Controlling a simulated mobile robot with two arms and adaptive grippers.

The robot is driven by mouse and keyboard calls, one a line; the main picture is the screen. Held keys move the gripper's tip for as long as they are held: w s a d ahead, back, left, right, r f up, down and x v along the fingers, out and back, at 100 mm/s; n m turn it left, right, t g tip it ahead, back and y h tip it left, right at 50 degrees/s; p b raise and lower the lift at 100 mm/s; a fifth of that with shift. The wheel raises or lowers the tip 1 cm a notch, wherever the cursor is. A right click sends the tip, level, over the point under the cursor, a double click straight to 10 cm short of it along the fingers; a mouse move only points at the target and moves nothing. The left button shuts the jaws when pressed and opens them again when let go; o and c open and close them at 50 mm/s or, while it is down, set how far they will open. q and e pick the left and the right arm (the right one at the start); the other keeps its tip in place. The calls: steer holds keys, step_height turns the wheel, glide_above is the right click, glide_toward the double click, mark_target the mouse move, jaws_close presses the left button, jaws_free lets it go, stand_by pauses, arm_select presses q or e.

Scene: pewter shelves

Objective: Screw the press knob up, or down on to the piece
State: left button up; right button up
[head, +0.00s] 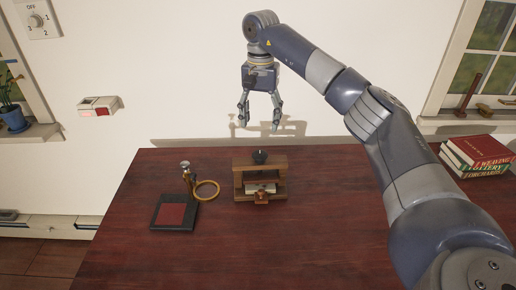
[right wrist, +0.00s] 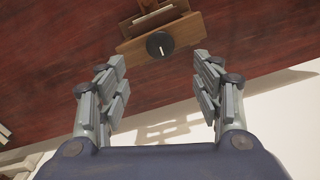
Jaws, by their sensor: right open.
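The wooden press (head: 260,181) stands on the dark red table in the head view. Its black knob (head: 260,156) sits on top of the upper beam. A pale piece (head: 262,188) lies inside the press, under the beam. In the right wrist view the knob (right wrist: 160,45) is a black disc with a white mark, at the top centre on the beam (right wrist: 188,32). My right gripper (head: 259,126) points down above and behind the press, open and empty, apart from the knob. Its fingers also show in the right wrist view (right wrist: 162,90). My left gripper is not in view.
Left of the press are a black stand with a red pad (head: 172,215) and a brass ring (head: 207,190). Books (head: 477,153) lie at the right. The wall is close behind the table. The table front (head: 270,255) is clear.

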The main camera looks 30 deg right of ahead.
mark_target(260, 154)
step_height(260, 154, down, 11)
steer(key=shift+r+p, duration=0.15)
steer(key=shift+p, duration=0.15)
steer(key=c, duration=1.1)
